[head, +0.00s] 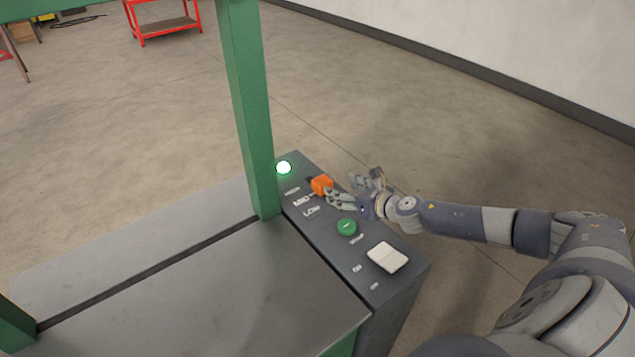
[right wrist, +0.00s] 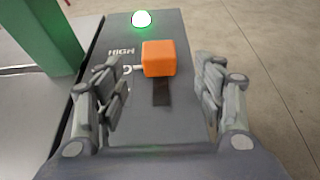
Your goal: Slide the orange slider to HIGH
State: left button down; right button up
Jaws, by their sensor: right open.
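The orange slider (head: 322,184) is a block-shaped knob on the sloping dark control panel (head: 330,262). In the right wrist view the slider (right wrist: 159,58) is above a dark slot that shows on its near side. It stands about level with the MID mark, below the HIGH label (right wrist: 121,51). The LOW label (head: 311,212) is farther down the panel. My right gripper (head: 346,190) is open at the slider. In the right wrist view its fingers (right wrist: 157,68) are on either side of the slider, with gaps on both sides. My left gripper is not in view.
A lit green lamp (head: 284,167) is at the panel's far end. A green button (head: 346,227) and a white rocker switch (head: 387,257) are nearer. A green post (head: 249,110) rises left of the panel. Floor right of the panel is clear.

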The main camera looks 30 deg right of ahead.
aim_at(325, 183)
jog(key=x, duration=0.3)
jog(key=shift+w+a+p, duration=0.1)
jog(key=shift+w+p, duration=0.25)
jog(key=shift+w, duration=0.05)
jog(key=x, duration=0.5)
jog(key=shift+w+f, duration=0.15)
jog(key=shift+f, duration=0.05)
jog(key=shift+w+a+f, duration=0.15)
jog(key=shift+w+f, duration=0.05)
jog(key=shift+w, duration=0.25)
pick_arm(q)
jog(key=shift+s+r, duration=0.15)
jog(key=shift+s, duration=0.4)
pick_arm(e)
jog(key=shift+w, duration=0.1)
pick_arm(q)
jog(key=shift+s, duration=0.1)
